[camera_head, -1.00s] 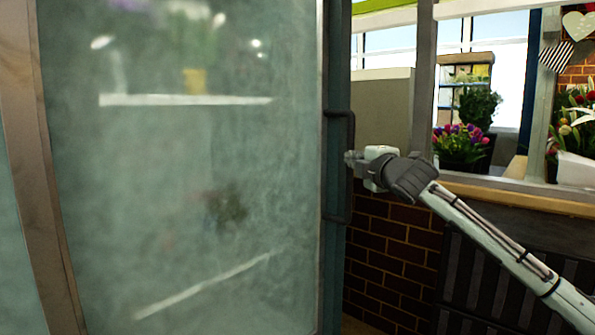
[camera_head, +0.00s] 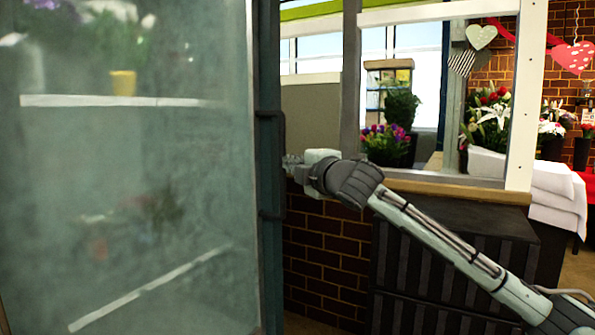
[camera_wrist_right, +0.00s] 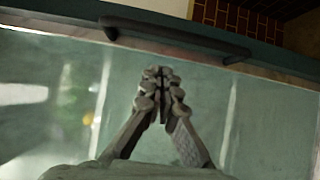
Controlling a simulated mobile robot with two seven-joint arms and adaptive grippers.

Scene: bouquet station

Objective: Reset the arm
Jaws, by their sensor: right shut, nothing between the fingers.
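My right gripper (camera_head: 291,163) is at the edge of the frosted glass door, its arm coming in from the lower right. In the right wrist view its fingers (camera_wrist_right: 159,76) are shut together with nothing between them. The dark door handle (camera_wrist_right: 180,38) runs across the picture beyond the fingertips there, with a gap in the picture. In the head view the handle (camera_head: 282,130) is partly covered by the gripper. My left gripper is not in view.
The glass door (camera_head: 140,200) fills the left side, with blurred flowers and shelves behind it. A brick wall (camera_head: 325,240), a window ledge (camera_head: 455,190) and a dark slatted crate (camera_head: 450,240) lie behind the right arm. A white-draped table (camera_head: 558,195) stands far right.

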